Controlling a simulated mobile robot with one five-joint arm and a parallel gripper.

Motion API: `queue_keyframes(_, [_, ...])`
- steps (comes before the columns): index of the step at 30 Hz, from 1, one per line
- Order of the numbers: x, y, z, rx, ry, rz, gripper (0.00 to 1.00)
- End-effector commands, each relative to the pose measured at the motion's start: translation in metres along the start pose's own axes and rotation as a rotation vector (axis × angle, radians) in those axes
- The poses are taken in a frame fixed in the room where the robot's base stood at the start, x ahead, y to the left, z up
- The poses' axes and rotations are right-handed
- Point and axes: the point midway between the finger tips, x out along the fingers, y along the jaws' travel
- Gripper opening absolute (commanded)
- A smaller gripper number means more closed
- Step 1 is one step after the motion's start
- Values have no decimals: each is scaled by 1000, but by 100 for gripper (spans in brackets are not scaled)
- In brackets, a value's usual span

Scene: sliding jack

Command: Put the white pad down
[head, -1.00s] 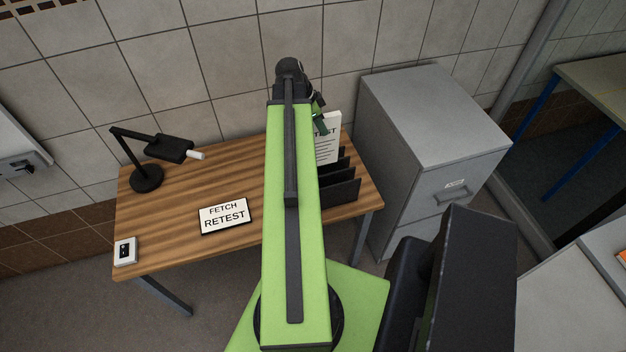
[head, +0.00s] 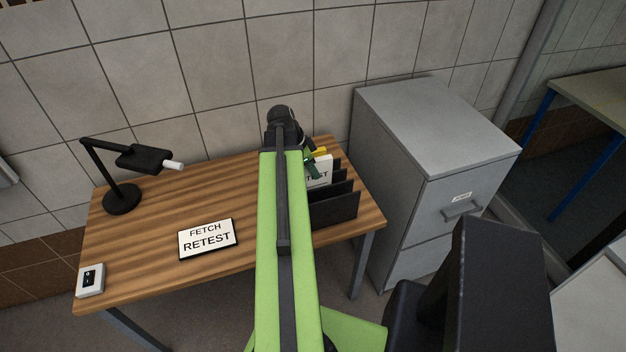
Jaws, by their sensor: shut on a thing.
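The white pad (head: 321,172) is at the black rack on the wooden desk, right of my arm. Its lettering is partly hidden; "EST" shows. Its lower part is hidden behind a rack divider, and I cannot tell whether it touches the bottom. My gripper (head: 313,166) is at the pad's upper left edge, shut on it, with the fingers mostly hidden by my arm. A small yellow piece (head: 320,152) shows at the pad's top. The black rack (head: 335,207) has several upright dividers.
A sign reading "FETCH RETEST" (head: 208,238) lies on the desk (head: 150,270). A black lamp (head: 122,197) stands at the left and a small white box (head: 90,281) at the front left corner. A grey cabinet (head: 440,130) stands right of the desk. The desk's middle is clear.

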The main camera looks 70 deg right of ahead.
Motion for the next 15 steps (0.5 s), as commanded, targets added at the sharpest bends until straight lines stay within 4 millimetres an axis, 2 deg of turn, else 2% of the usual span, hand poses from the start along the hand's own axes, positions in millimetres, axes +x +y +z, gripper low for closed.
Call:
queue_keyframes(1, [13,0,5,0,0,0,0])
queue_keyframes(8, [9,0,3,1,0,0,0])
queue_keyframes(12, [13,0,5,1,0,0,0])
queue_keyframes(13, [13,0,5,1,0,0,21])
queue_keyframes(15, [12,0,4,1,0,0,30])
